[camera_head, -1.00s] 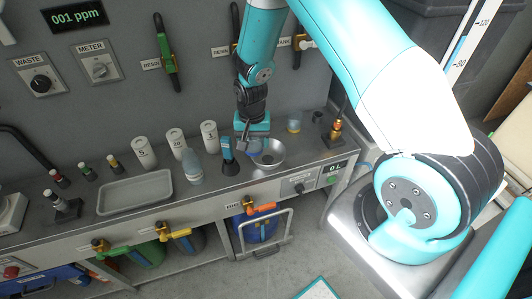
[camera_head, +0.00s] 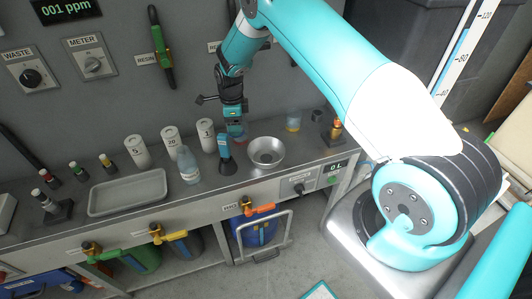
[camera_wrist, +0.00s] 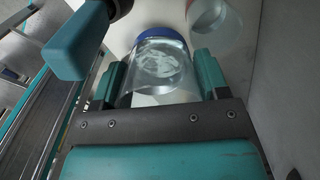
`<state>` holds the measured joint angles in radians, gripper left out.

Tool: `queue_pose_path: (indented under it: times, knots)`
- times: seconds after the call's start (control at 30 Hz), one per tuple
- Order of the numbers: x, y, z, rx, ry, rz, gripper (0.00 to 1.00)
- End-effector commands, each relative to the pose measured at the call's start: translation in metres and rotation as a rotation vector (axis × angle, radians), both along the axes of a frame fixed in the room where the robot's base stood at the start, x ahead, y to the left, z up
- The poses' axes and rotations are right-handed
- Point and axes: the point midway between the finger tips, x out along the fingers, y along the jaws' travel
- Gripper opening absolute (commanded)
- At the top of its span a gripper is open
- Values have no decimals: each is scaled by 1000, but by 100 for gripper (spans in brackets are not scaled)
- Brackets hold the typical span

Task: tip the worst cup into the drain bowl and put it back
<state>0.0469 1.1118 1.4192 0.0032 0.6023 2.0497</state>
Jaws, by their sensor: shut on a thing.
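My gripper (camera_head: 235,124) is low over the back of the counter, left of and behind the drain bowl (camera_head: 266,151). In the wrist view its fingers (camera_wrist: 160,78) are shut on a clear cup (camera_wrist: 160,66) with a blue band at its far end. In the head view this cup is mostly hidden by the gripper and the teal device in front. I cannot tell whether it touches the counter. A second clear cup (camera_head: 293,122) stands apart to the right, and also shows in the wrist view (camera_wrist: 212,20).
The teal upright device (camera_head: 226,155) stands close in front of my gripper. White numbered canisters (camera_head: 171,142) and a clear bottle (camera_head: 187,164) stand to the left. A grey tray (camera_head: 127,193) lies further left. A brass fitting (camera_head: 336,132) stands at the right. The display (camera_head: 78,10) reads 001 ppm.

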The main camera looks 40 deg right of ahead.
Motion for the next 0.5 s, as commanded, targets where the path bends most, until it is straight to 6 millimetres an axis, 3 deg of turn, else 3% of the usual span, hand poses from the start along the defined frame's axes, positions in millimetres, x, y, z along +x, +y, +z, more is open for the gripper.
queue_pose_path:
  times: [0.3, 0.5]
  knots:
    - [29, -4, -16, 5, 4, -413, 43]
    - [35, -5, -17, 6, 7, -527, 43]
